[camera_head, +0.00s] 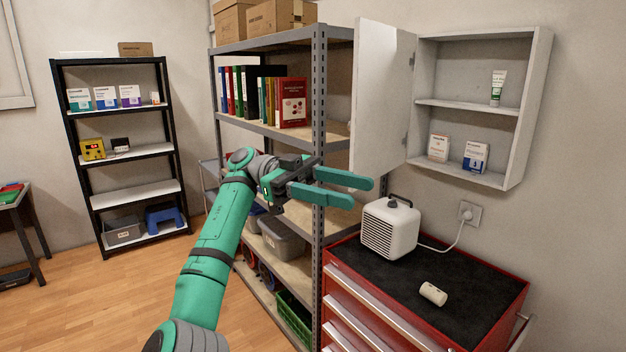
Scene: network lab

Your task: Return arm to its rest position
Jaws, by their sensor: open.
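My green arm reaches up from the bottom of the head view, in front of the grey metal shelf. My gripper (346,190) is open, its two green fingers apart and pointing right, with nothing between them. In the picture it lies left of the white heater (389,229) and below the open door (381,98) of the wall cabinet. I cannot tell how far it is from the shelf post.
A red tool chest (345,283) with a black top carries the heater and a small white cylinder (433,293). The wall cabinet (538,110) holds boxes and a tube. A black shelf (63,120) stands at the left. The wooden floor (95,300) is clear at lower left.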

